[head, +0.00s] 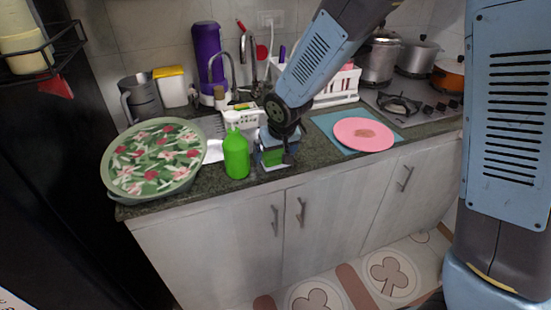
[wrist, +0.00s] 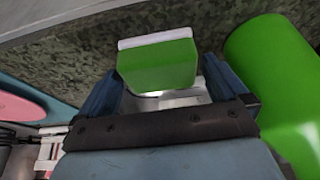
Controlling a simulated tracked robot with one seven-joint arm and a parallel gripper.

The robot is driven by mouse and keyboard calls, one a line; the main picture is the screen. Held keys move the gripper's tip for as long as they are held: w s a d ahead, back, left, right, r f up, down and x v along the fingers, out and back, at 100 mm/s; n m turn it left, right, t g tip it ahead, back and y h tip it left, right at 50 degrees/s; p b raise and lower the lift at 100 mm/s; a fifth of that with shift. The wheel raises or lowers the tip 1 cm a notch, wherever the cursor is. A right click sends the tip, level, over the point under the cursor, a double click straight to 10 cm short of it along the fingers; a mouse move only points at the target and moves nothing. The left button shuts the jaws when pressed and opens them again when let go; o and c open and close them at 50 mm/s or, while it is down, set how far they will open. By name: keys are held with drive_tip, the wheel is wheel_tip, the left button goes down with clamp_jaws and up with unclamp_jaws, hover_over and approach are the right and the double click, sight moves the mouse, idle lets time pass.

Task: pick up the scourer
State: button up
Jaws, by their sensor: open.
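The scourer (wrist: 157,62), a green block with a white layer along one edge, is in the middle of the wrist view. My gripper (wrist: 163,82) is open, with one blue finger on each side of the scourer. The scourer lies between or just beyond the fingertips; I cannot tell how deep, and no firm contact shows.
A bright green bottle (head: 236,155) stands close to the left of my gripper, and it fills the right of the wrist view (wrist: 280,85). A floral tray (head: 153,157) lies farther left. A pink plate (head: 364,134) lies to the right. A white rack (head: 337,88) stands behind.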

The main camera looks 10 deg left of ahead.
drive_tip(key=shift+w+a+f, duration=0.1)
drive_tip(key=shift+f, duration=0.25)
drive_tip(key=c, duration=0.9)
drive_tip(key=shift+r, duration=0.1)
drive_tip(key=shift+c, duration=0.2)
drive_tip(key=shift+r, duration=0.25)
wheel_tip(320, 180, up, 2)
drive_tip(key=shift+r, duration=0.2)
drive_tip(key=s+d+r, duration=0.7)
drive_tip(key=s+r, duration=0.3)
drive_tip(key=s, duration=0.2)
drive_tip(key=shift+d, duration=0.2)
